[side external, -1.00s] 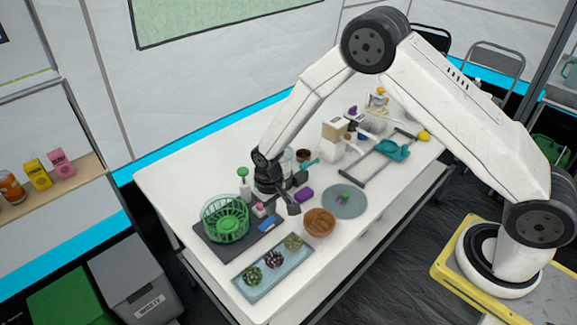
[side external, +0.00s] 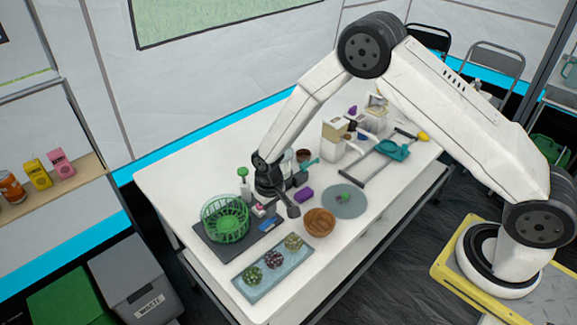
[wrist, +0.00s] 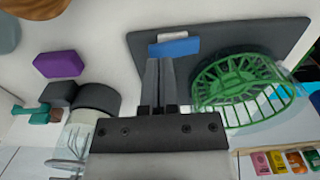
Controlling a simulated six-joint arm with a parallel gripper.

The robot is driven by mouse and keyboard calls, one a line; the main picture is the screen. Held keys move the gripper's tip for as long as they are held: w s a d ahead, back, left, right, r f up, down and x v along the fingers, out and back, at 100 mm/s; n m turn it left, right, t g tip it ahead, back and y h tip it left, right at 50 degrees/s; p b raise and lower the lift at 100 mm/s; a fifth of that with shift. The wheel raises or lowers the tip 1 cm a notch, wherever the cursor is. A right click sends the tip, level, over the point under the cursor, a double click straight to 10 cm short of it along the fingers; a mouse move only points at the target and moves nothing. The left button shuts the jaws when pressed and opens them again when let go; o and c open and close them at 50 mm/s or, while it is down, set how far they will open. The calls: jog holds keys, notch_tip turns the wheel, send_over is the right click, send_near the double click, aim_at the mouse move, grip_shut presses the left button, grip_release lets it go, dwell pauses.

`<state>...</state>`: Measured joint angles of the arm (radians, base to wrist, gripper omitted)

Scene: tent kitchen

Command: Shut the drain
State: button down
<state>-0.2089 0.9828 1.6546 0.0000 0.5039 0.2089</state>
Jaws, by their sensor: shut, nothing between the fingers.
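My gripper (side external: 293,211) hangs low over the table beside the dark drain tray (side external: 211,245). In the wrist view its fingers (wrist: 163,60) are together and empty, their tips appearing just at the edge of a blue block (wrist: 174,47). The blue block (side external: 270,225) lies at the tray's right end, with a small white piece (wrist: 172,36) beside it. I cannot tell whether the fingertips touch the blue block. A green dish basket (side external: 225,219) stands on the tray. No drain opening shows clearly.
A purple block (side external: 304,195) and wooden bowl (side external: 320,222) are close to the gripper. A glass tray (side external: 268,269) with several round plants is in front. A green-topped bottle (side external: 244,183) stands behind the basket. The table's left corner is bare.

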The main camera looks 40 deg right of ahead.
jog(key=shift+f, duration=0.7)
dwell(0.6)
jog(key=shift+r, duration=3.5)
jog(key=shift+d+r, duration=0.1)
jog(key=shift+s+d+r, duration=0.1)
jog(key=shift+r, duration=0.1)
jog(key=s+d+r+t, duration=0.1)
jog(key=s+d+r, duration=0.3)
jog(key=s, duration=0.5)
jog(key=s+d+r+t, duration=0.1)
jog(key=s+d+r, duration=0.4)
jog(key=s+r, duration=0.3)
jog(key=shift+s+d+r+t, duration=0.15)
jog(key=shift+s+d+t, duration=0.05)
jog(key=shift+s+t, duration=0.15)
